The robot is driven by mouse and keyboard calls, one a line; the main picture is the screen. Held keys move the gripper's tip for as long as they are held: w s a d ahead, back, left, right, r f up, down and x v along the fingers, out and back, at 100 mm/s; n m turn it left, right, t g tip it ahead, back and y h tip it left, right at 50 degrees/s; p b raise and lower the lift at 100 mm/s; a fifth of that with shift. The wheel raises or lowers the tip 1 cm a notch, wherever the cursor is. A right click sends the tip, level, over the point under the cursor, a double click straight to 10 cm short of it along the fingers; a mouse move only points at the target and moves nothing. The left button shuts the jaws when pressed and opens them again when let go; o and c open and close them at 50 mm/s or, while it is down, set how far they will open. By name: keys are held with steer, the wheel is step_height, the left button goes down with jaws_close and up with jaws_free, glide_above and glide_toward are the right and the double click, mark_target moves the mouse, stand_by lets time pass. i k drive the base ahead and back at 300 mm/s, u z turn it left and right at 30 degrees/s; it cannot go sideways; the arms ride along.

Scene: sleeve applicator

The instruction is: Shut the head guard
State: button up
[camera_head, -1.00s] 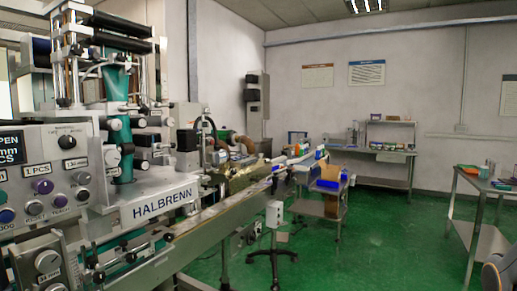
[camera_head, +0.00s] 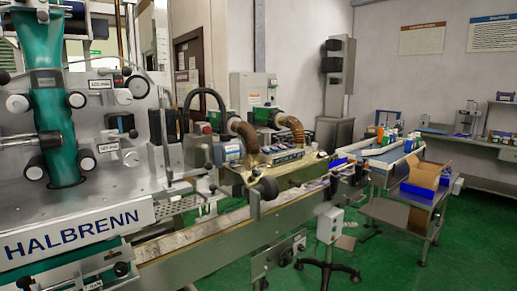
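The sleeve applicator's head (camera_head: 100,145) fills the left of the view, with a HALBRENN nameplate (camera_head: 78,231) on its front. A green film sleeve (camera_head: 45,110) runs down through it between black and white rollers. I cannot clearly pick out the head guard or tell whether it is open; the upper part of the head is cut off by the top edge. My gripper is not in view.
A conveyor (camera_head: 205,235) runs from the head toward the back right, past a unit with brown hoses (camera_head: 245,135). A pedestal box (camera_head: 329,225) stands before it. A trolley (camera_head: 395,215) holds a cardboard box (camera_head: 428,176). Green floor (camera_head: 470,255) is clear at lower right.

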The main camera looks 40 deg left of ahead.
mark_target(267, 188)
steer(key=i, duration=1.45)
steer(key=u, duration=3.75)
